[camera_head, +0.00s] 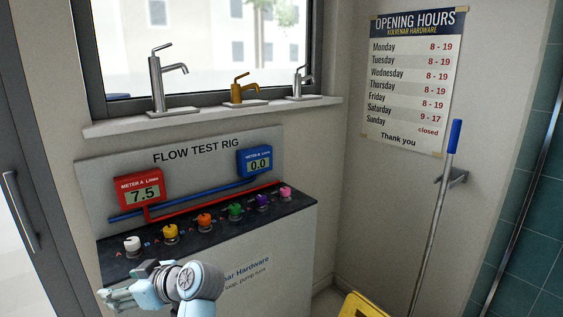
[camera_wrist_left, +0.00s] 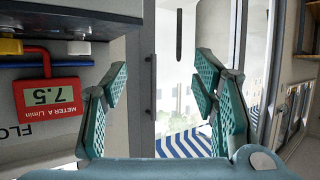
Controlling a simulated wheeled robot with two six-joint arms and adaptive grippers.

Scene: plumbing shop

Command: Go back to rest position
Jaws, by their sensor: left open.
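My left gripper (camera_head: 113,296) is in front of the flow test rig (camera_head: 215,150), at the lower left of the head view, pointing left. In the wrist view the left gripper (camera_wrist_left: 160,82) has its two green-padded fingers spread wide with nothing between them. The white knob (camera_head: 132,244) is just above and behind the gripper in the head view, apart from it as far as I can tell. The white knob also shows at the left of the wrist view (camera_wrist_left: 78,47), upside down. My right gripper is in neither view.
Yellow (camera_head: 170,233), orange (camera_head: 204,221), green (camera_head: 235,210), purple (camera_head: 262,200) and pink (camera_head: 285,193) knobs line the rig's dark counter. Meter A (camera_head: 140,190) reads 7.5; meter B (camera_head: 255,161) reads 0.0. Faucets stand on the sill (camera_head: 215,113). A blue-handled pole (camera_head: 436,210) leans right.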

